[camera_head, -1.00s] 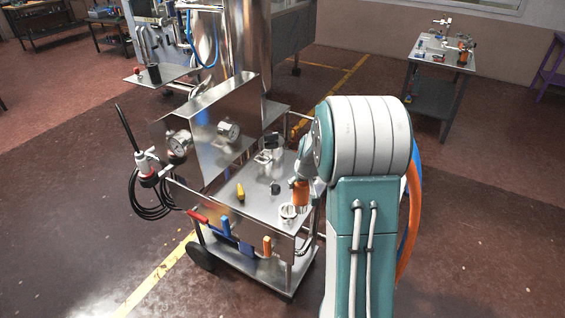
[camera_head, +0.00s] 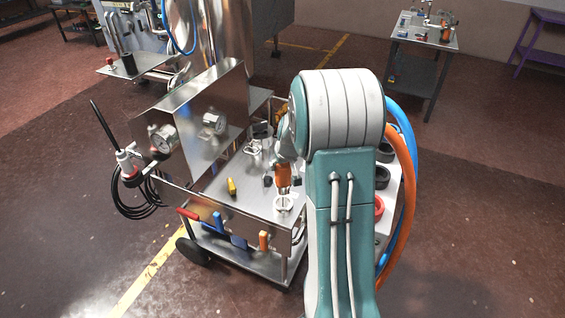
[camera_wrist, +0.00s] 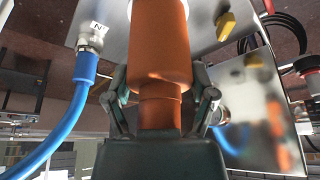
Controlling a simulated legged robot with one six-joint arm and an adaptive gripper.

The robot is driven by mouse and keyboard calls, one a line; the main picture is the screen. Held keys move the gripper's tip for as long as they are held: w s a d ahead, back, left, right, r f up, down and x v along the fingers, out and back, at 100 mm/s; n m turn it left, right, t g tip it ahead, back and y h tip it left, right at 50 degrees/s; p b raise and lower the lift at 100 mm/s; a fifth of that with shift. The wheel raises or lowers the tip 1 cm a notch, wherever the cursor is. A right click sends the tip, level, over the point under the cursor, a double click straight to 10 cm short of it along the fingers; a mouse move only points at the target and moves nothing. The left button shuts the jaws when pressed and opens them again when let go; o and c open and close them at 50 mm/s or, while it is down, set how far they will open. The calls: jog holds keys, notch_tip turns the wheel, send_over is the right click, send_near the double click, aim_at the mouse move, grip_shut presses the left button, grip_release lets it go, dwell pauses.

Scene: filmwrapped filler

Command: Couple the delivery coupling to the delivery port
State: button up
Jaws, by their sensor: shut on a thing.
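The orange delivery coupling (camera_head: 283,178) is above a pale ring-shaped port (camera_head: 284,203) at the front right corner of the cart top; this appears to be the delivery port. I cannot tell whether they touch. In the wrist view, the coupling (camera_wrist: 160,45) is a wide orange cylinder with a narrower neck. My gripper (camera_wrist: 162,103) is shut on the neck, one finger on each side. The coupling hides most of what lies beyond it. In the head view my arm hides the gripper.
The steel cart (camera_head: 235,205) carries a panel with gauges (camera_head: 163,138), a yellow handle (camera_head: 231,187) and colored levers along its front. A blue hose (camera_wrist: 70,125) ends in a silver fitting (camera_wrist: 92,38) left of the coupling. A black cable coil (camera_head: 140,195) hangs at left.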

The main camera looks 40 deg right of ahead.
jog(key=shift+f, duration=4.45)
jog(key=shift+f, duration=0.2)
jog(key=shift+f, duration=0.15)
jog(key=o, duration=1.2)
jog(key=shift+f, duration=0.1)
jog(key=shift+o, duration=0.2)
